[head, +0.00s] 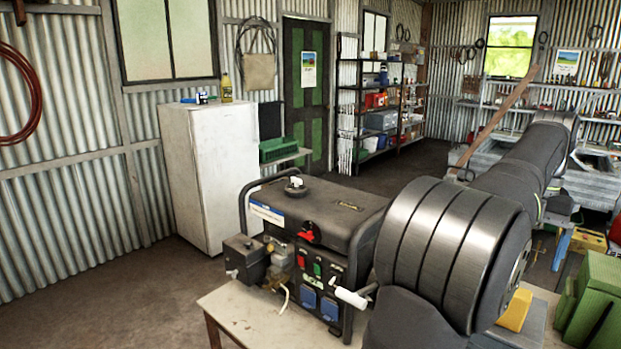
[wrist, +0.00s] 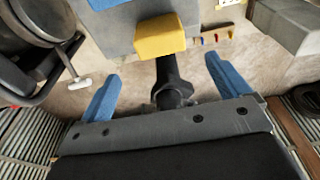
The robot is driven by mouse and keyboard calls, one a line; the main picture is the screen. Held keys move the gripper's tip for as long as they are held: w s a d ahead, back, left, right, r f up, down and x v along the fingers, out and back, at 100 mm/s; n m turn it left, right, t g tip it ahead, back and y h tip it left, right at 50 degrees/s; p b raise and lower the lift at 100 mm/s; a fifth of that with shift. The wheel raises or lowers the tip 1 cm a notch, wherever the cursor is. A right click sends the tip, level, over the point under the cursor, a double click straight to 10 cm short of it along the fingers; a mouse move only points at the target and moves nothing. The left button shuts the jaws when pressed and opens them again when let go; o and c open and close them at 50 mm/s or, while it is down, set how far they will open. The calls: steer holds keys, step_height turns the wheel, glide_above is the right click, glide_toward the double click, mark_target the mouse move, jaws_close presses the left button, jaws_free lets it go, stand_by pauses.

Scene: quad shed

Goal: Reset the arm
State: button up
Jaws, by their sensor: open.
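My arm reaches from the front right of the head view, up and away over the table. My gripper (wrist: 162,70) shows in the wrist view with its two blue fingers spread wide apart. Nothing is held between them. A dark rounded part shows beyond the gap between the fingers; I cannot tell what it is. In the head view a blue finger (head: 562,248) shows below the far end of the arm. The rest of the gripper is mostly hidden there.
A black generator (head: 335,215) stands on the table (head: 235,305), left of my arm; its white pull handle (head: 350,298) points towards my arm. A yellow block (wrist: 160,37) lies beyond the fingers. A green metal can (head: 598,300) is at the right. A white fridge (head: 210,170) stands behind.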

steer(key=f, duration=0.6)
steer(key=s+a+f, duration=0.1)
steer(key=f, duration=0.2)
step_height(320, 180, up, 4)
steer(key=shift+r, duration=0.1)
steer(key=s+d+r, duration=0.2)
steer(key=s+r, duration=0.5)
steer(key=s, duration=0.4)
steer(key=w+d+f+n+h, duration=0.1)
steer(key=w+d+n, duration=0.1)
steer(key=w+n, duration=0.8)
steer(key=w+d+f+n+h, duration=0.1)
steer(key=w+n, duration=0.3)
steer(key=w, duration=1.1)
steer(key=w+f+n, duration=0.4)
steer(key=w+f, duration=0.2)
steer(key=w, duration=0.2)
steer(key=shift+w+f, duration=0.2)
